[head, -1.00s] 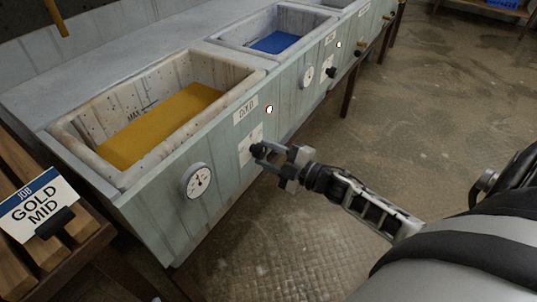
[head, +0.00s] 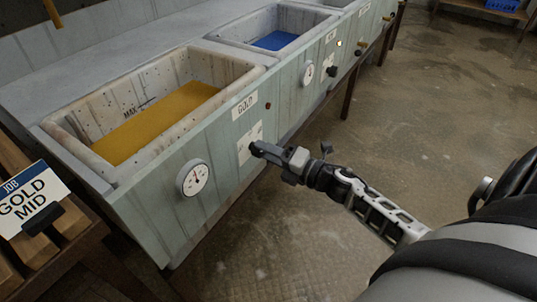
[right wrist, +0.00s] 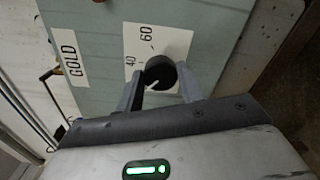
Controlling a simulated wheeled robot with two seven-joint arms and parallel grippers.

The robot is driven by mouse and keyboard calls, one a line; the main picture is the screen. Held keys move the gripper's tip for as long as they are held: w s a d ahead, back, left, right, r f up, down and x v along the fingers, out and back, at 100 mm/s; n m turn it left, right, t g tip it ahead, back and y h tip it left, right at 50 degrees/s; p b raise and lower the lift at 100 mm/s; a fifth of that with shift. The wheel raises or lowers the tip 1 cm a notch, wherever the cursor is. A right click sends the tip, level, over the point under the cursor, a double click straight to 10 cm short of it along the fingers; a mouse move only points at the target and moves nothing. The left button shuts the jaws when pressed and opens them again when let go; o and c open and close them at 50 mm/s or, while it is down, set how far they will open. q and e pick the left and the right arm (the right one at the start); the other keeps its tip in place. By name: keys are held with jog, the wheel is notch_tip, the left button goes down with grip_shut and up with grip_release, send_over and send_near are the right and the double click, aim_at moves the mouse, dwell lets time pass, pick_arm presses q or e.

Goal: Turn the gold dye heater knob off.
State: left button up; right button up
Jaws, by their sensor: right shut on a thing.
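The gold dye heater knob (right wrist: 159,70) is round and black. It sits on a white dial plate (right wrist: 152,42) marked 40 and 60 in the right wrist view. The plate (head: 250,143) also shows in the head view, under the GOLD label (head: 245,106). My right gripper (head: 256,149) is shut on the knob, with one finger on each side of it in the right wrist view (right wrist: 160,85). The fingers hide most of the knob in the head view. The small indicator lamp (head: 267,105) beside the label is dark red and unlit. My left gripper is not in view.
The gold vat (head: 215,108) holds yellow dye; a round gauge (head: 194,178) is on its front. A blue vat (head: 290,52) with its own black knob (head: 332,70) stands farther back. A job card (head: 32,200) reads GOLD MID. The floor at right is clear.

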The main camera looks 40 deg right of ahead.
jog(key=shift+n+b, duration=0.3)
jog(key=shift+n, duration=0.6)
jog(key=o, duration=1)
jog(key=shift+s, duration=0.15)
